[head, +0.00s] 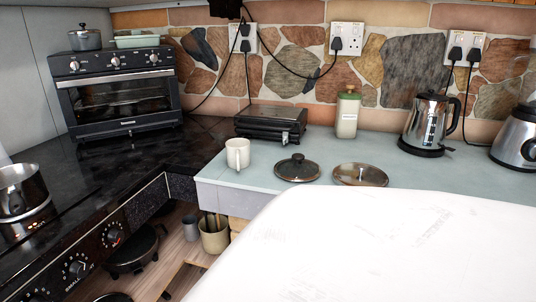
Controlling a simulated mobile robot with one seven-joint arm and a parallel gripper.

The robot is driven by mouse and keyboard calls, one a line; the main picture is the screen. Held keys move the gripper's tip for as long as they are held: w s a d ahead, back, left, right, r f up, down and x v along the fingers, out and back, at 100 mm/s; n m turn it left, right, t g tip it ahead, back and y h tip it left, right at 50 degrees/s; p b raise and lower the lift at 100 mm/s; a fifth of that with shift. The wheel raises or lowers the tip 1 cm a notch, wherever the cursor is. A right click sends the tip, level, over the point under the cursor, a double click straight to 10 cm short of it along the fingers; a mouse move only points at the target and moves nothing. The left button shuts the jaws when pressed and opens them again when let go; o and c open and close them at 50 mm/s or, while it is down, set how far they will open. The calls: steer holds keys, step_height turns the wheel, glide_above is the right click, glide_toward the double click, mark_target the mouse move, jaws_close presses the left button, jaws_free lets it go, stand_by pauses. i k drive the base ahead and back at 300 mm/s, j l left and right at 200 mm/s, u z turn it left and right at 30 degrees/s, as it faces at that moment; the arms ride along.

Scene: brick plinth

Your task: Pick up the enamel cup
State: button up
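A white cup (238,155), which fits the enamel cup, stands upright on the pale blue-grey counter (325,150) near its front left corner. Its handle shows on the side facing me. Nothing touches it. My gripper cannot be made out in the head view. A dark shape is cut off at the top edge, and I cannot tell what it is.
Two lids (298,168) (360,176) lie right of the cup. A black appliance (270,124) stands behind it. A lidded canister (347,115) and kettle (425,125) stand further right. A large white surface (400,250) fills the lower right.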

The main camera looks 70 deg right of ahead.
mark_target(238, 149)
steer(key=z, duration=1.75)
